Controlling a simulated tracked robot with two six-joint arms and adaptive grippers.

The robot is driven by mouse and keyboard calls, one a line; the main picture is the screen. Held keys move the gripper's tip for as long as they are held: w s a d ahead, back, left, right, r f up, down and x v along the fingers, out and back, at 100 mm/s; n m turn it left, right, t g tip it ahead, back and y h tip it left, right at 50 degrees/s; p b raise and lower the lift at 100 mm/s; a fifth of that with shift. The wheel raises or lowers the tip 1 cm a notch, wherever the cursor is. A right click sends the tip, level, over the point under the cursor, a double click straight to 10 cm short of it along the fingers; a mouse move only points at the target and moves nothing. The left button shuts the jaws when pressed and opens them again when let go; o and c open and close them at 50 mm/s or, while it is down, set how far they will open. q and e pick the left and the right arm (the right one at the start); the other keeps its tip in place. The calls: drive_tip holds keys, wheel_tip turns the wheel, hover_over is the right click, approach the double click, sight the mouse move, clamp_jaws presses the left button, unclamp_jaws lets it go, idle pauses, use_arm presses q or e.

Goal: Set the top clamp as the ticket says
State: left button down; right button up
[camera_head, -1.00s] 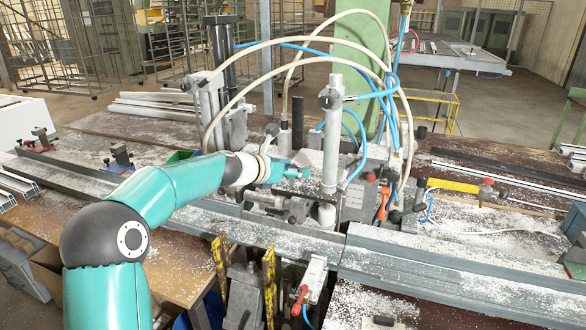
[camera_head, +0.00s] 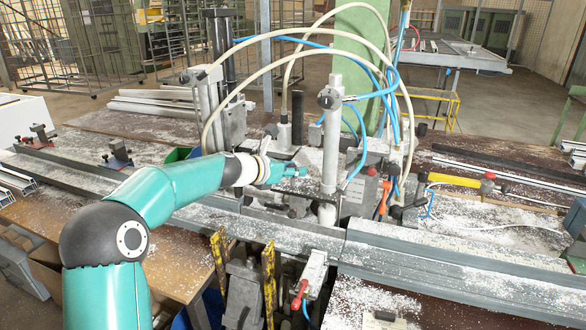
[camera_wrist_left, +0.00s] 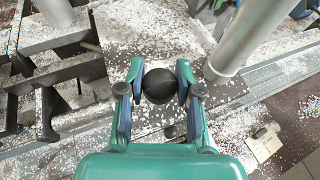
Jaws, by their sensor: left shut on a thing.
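My left gripper (camera_head: 290,171) reaches in from the left to the middle of the clamp machine, beside a thick upright silver post (camera_head: 332,140). In the left wrist view my left gripper (camera_wrist_left: 159,88) has its two fingers closed on either side of a dark round knob (camera_wrist_left: 160,86). The knob's stem and whatever it drives are hidden beneath it. A small pale yellow paper (camera_wrist_left: 263,146) with marks lies at the lower right of the wrist view. It may be the ticket; its writing is too small to read. My right gripper is not in view.
The silver post also stands close right of the fingers in the wrist view (camera_wrist_left: 238,45). Pale hoses (camera_head: 265,48) and blue hoses (camera_head: 390,88) arch over the machine. A long grey rail (camera_head: 440,262) runs along the front. White chips cover the bench. An orange-red handle (camera_head: 383,200) stands right of the post.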

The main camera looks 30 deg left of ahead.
use_arm(q)
drive_tip(key=shift+f, duration=0.4)
drive_tip(key=c, duration=0.8)
unclamp_jaws()
drive_tip(key=shift+r, duration=0.2)
drive_tip(key=shift+s+a+r, duration=0.1)
drive_tip(key=shift+s+r, duration=0.1)
drive_tip(key=shift+s, duration=0.2)
drive_tip(key=v, duration=1.1)
drive_tip(key=shift+f, duration=0.1)
